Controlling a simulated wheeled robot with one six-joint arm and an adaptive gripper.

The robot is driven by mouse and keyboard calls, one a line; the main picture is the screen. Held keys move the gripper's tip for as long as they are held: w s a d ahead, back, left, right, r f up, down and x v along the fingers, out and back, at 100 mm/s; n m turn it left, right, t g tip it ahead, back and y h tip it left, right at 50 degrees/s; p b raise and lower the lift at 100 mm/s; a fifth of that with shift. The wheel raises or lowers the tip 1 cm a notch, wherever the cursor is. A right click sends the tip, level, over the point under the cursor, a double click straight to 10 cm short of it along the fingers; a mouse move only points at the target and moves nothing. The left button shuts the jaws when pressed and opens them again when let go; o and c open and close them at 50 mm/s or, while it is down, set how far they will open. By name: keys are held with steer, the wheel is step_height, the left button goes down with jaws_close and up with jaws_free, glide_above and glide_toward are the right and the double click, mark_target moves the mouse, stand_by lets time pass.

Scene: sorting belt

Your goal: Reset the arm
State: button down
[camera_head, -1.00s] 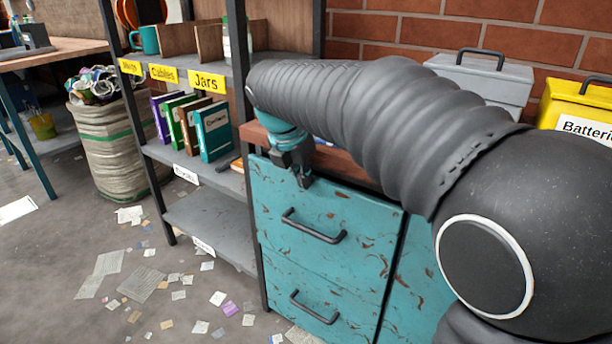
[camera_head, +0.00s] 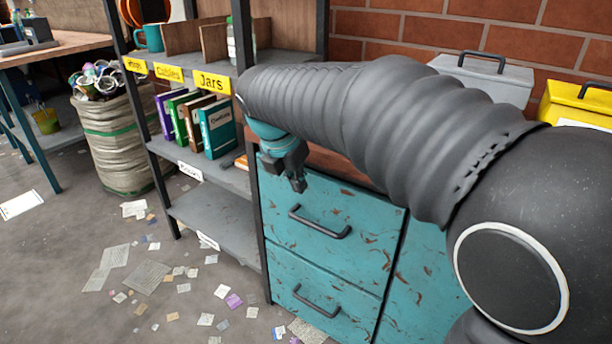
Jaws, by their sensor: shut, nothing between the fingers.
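My arm reaches across the right half of the view from the lower right to the centre. My gripper (camera_head: 297,184) hangs at its far end, pointing down, small in the picture. It is shut and holds nothing. It shows in front of the upper drawer of the teal cabinet (camera_head: 345,262), above and left of that drawer's handle (camera_head: 318,222). I cannot tell how far it is from the drawer front.
A metal shelf (camera_head: 207,178) with books and yellow labels stands left of the cabinet. A grey bin (camera_head: 487,75) and a yellow bin (camera_head: 585,103) stand behind my arm. A sack (camera_head: 120,148) and scattered papers (camera_head: 147,277) are on the floor.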

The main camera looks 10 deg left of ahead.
steer(key=p+v, duration=0.1)
steer(key=v, duration=0.8)
steer(key=s+d+f+m+y, duration=0.15)
steer(key=f+m, duration=0.25)
steer(key=m, duration=0.4)
steer(key=s+d+f+m+y, duration=0.1)
steer(key=s+d+f+m, duration=0.25)
steer(key=m, duration=0.45)
steer(key=s+d+f+m+t, duration=0.1)
steer(key=s+d+f+m, duration=0.1)
steer(key=s+d+m, duration=0.5)
steer(key=s+d+f+m, duration=0.2)
steer(key=s+d+m, duration=0.5)
steer(key=d, duration=0.6)
steer(key=shift+s+d+f+t, duration=0.3)
steer(key=shift+s+t, duration=0.05)
steer(key=shift+t, duration=0.05)
